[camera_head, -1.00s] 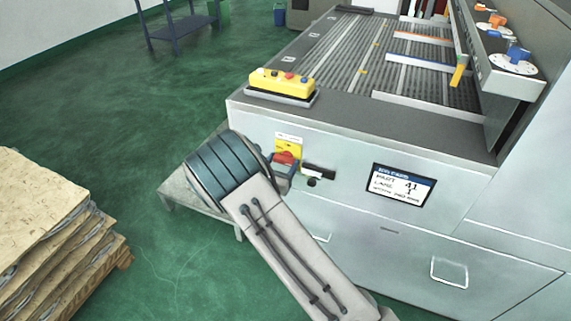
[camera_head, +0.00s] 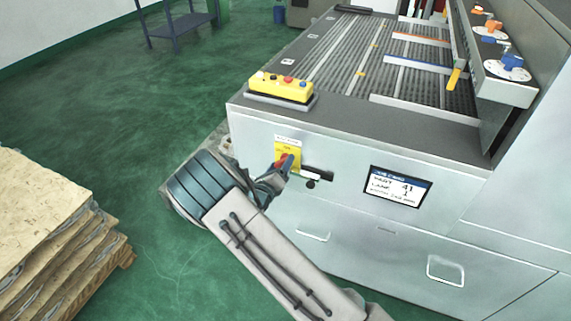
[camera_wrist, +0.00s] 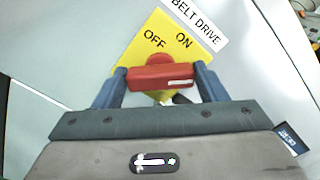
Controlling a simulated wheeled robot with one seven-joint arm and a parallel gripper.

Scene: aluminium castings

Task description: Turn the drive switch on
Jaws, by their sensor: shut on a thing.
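The drive switch is a red handle (camera_wrist: 160,77) on a yellow plate (camera_wrist: 147,40) marked OFF and ON, under a BELT DRIVE label (camera_wrist: 200,20). In the wrist view the plate's words slope down to the right, while the handle lies level, its white mark near the right end. My gripper (camera_wrist: 161,84) is shut on the handle, one blue-grey finger at each end. In the head view the yellow plate (camera_head: 287,152) is on the machine's front, and my gripper (camera_head: 282,168) reaches it from the lower left, partly covering the red handle (camera_head: 281,161).
A dark slot with a black knob (camera_head: 311,184) is just right of the switch. A display (camera_head: 399,186) and drawer handles are on the same front. A yellow button box (camera_head: 281,88) stands on top. Stacked sheets (camera_head: 45,215) stand at left; green floor lies between.

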